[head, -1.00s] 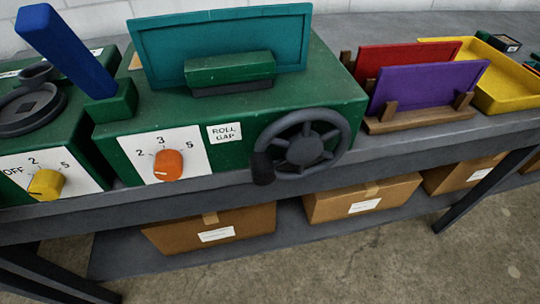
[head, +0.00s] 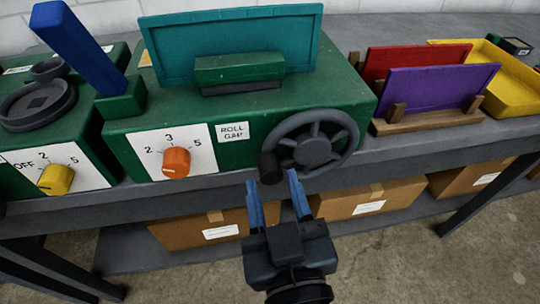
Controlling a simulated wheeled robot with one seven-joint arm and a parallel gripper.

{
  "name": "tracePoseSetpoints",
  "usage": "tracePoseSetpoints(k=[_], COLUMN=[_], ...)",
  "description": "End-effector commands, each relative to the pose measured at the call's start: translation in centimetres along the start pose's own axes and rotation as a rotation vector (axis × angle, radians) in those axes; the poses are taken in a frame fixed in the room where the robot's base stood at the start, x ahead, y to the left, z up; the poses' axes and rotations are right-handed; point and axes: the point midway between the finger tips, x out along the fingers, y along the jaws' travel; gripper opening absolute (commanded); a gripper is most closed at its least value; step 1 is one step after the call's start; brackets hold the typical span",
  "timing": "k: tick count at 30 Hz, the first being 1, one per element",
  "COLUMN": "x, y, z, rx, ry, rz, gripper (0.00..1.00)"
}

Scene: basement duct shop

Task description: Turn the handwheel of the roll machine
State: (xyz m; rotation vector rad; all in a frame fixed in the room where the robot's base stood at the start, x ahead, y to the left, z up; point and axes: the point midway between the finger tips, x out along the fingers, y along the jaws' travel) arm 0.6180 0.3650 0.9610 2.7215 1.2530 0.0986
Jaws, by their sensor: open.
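The dark grey handwheel (head: 312,142) is on the front of the green roll machine (head: 250,125), at its right end. The wheel has spokes, a hub and a knob handle (head: 268,167) at its lower left. My gripper (head: 272,180) is in front of the bench, just below the knob. Its two blue fingers point up toward the wheel, spread apart with nothing between them. The fingertips look close to the knob, but I cannot tell the exact depth gap.
An orange dial (head: 176,162) and a "ROLL GAP" label sit left of the wheel. A blue lever (head: 78,45) stands at the left. Red and purple panels (head: 437,92) in a wooden rack and a yellow tray (head: 510,97) are to the right. Cardboard boxes (head: 368,197) sit on the lower shelf.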

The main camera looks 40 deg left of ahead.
Motion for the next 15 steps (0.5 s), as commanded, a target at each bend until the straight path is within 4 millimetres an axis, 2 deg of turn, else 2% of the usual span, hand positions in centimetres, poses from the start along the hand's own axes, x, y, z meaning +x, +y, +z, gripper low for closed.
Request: tracePoseSetpoints(k=[3,9,15], x=[2.0,4.6,5.7], y=[0.0,0.0,0.0], z=[-0.2,-0.1,0.0], rx=[0.001,0.001,0.001], ry=[0.002,0.001,0.000], rz=[0.000,0.000,0.001], gripper=[0.46,0.46,0.46])
